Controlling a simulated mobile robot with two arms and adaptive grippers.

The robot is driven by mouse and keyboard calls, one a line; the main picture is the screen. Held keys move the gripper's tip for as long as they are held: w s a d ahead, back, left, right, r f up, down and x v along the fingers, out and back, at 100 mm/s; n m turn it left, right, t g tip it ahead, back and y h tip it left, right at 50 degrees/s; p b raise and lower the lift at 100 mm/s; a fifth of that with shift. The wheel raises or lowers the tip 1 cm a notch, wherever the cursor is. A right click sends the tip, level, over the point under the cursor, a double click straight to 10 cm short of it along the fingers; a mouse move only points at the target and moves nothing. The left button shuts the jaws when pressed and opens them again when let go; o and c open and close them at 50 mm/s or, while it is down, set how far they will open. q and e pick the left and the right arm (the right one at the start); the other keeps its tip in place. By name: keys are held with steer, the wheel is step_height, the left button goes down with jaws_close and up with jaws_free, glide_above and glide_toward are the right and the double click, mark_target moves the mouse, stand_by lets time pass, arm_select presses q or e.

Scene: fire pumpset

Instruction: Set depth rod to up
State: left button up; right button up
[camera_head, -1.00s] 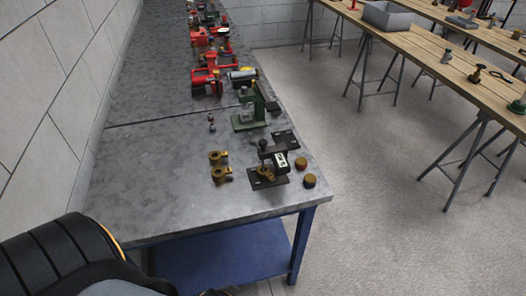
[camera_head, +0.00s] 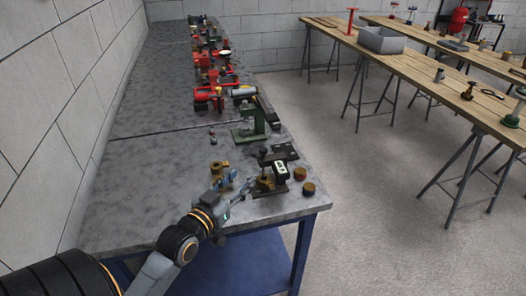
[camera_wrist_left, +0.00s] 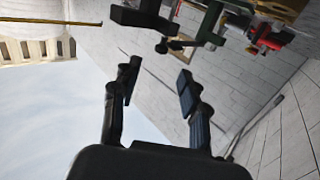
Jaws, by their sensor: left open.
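My left gripper (camera_head: 240,184) reaches over the near end of the grey bench, just left of a small dark fixture (camera_head: 270,189) with a black base, a brass part and a black knob on top. In the left wrist view its two fingers (camera_wrist_left: 159,84) are spread with nothing between them. Dark fixture parts (camera_wrist_left: 140,16) show beyond the fingertips, apart from them. A green stand (camera_head: 248,130) is behind the fixture. I cannot make out which part is the depth rod or how it is set. My right gripper is not in view.
A brass piece (camera_head: 219,169) is beside my left gripper. Two round caps, one red-topped (camera_head: 299,173) and one dark (camera_head: 308,189), sit right of the fixture. Red devices (camera_head: 213,98) line the bench farther back. The bench's left side is clear.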

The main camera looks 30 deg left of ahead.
mark_target(261, 151)
arm_select(q)
steer(key=w, duration=0.4)
steer(key=w+a+p, duration=0.1)
steer(key=w, duration=0.3)
steer(key=w+r+p, duration=0.1)
steer(key=w, duration=0.3)
steer(key=shift+w+a, duration=0.2)
steer(key=shift+w, duration=0.1)
steer(key=shift+w+a, duration=0.1)
steer(key=shift+w, duration=0.45)
jaws_close()
steer(key=shift+p, duration=0.3)
